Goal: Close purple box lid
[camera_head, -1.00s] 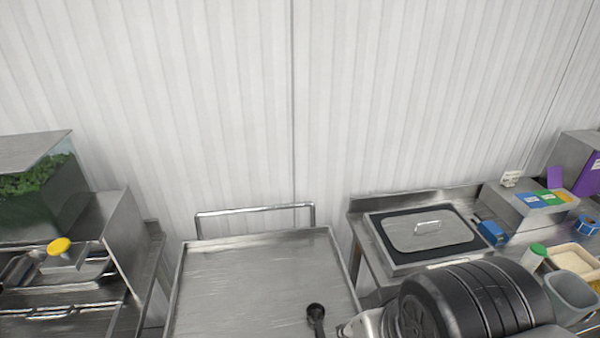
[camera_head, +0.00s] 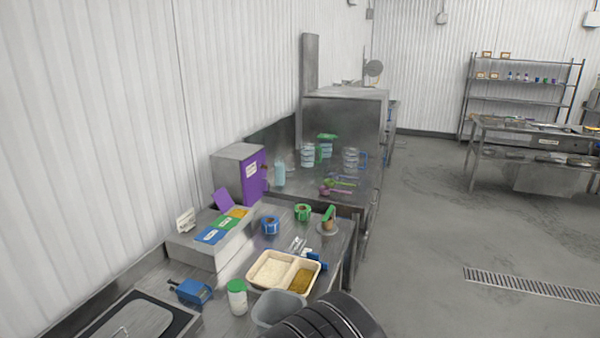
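A purple lid (camera_head: 222,199) stands raised on a long metal box (camera_head: 225,253) on the left counter. In the same row, blue (camera_head: 211,235), green (camera_head: 226,222) and yellow-orange (camera_head: 238,213) panels lie flat on the box top. The purple lid is tilted up at the far end of the row. The opening beside it is too small to make out. My gripper is not in view. Only a black ribbed part of my arm shows at the bottom edge, apart from the box.
A metal cabinet with a purple front (camera_head: 254,178) stands behind the box. A blue device (camera_head: 194,291), green-capped bottle (camera_head: 237,297), grey tub (camera_head: 279,310), two-part food tray (camera_head: 256,287) and tape rolls crowd the counter. Open floor (camera_head: 430,220) lies to the right.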

